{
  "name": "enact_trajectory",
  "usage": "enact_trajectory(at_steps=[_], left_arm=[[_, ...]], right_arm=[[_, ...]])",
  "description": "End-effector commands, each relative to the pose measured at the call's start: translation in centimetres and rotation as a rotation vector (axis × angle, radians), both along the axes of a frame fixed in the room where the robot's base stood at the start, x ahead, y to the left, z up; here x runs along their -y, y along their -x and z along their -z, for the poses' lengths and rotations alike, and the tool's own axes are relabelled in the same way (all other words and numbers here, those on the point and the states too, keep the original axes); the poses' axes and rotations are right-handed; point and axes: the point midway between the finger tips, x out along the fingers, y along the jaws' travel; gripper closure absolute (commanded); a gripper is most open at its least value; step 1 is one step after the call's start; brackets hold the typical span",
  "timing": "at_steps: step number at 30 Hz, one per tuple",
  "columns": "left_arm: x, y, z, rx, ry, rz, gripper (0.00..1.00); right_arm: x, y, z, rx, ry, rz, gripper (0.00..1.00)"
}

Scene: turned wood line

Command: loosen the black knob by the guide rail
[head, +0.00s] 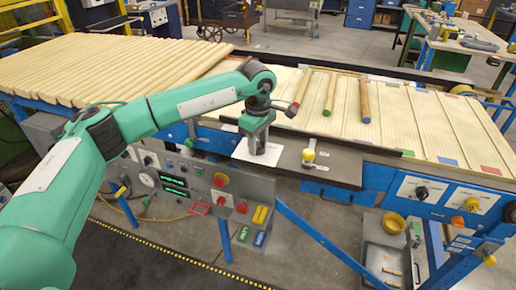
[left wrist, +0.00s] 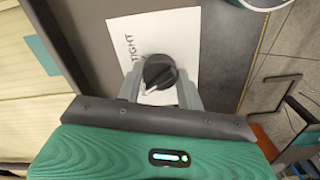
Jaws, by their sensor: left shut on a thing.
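The black knob (left wrist: 158,74) shows in the left wrist view, round with a light pointer mark, on a white card (left wrist: 180,35) printed with "TIGHT". My left gripper (left wrist: 160,92) has its two grey fingers on either side of the knob and is shut on it. My right gripper is in neither view.
A yellow-topped knob (head: 308,155) stands on the ledge to the right. Wooden sticks with coloured ends lie on the slatted bed behind, one of them a blue-ended stick (head: 365,102). A control panel (head: 190,185) with buttons is below the ledge.

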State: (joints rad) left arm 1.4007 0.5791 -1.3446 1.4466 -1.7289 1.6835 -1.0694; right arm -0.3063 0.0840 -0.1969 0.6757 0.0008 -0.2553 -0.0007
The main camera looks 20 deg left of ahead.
Motion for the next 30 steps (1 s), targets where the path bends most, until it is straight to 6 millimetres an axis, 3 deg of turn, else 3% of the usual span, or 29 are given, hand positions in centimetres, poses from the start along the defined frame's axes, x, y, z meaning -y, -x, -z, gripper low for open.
enact_trajectory(at_steps=[12,29,30], left_arm=[[0.0,-0.1,-0.1,0.003,0.0,-0.186,0.86],[0.0,-0.1,-0.2,0.004,0.001,-0.212,0.86],[0.0,-0.1,-0.2,0.004,0.001,-0.212,0.55]], right_arm=[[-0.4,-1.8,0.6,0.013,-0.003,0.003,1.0],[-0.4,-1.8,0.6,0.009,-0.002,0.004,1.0],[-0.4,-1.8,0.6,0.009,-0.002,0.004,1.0]])
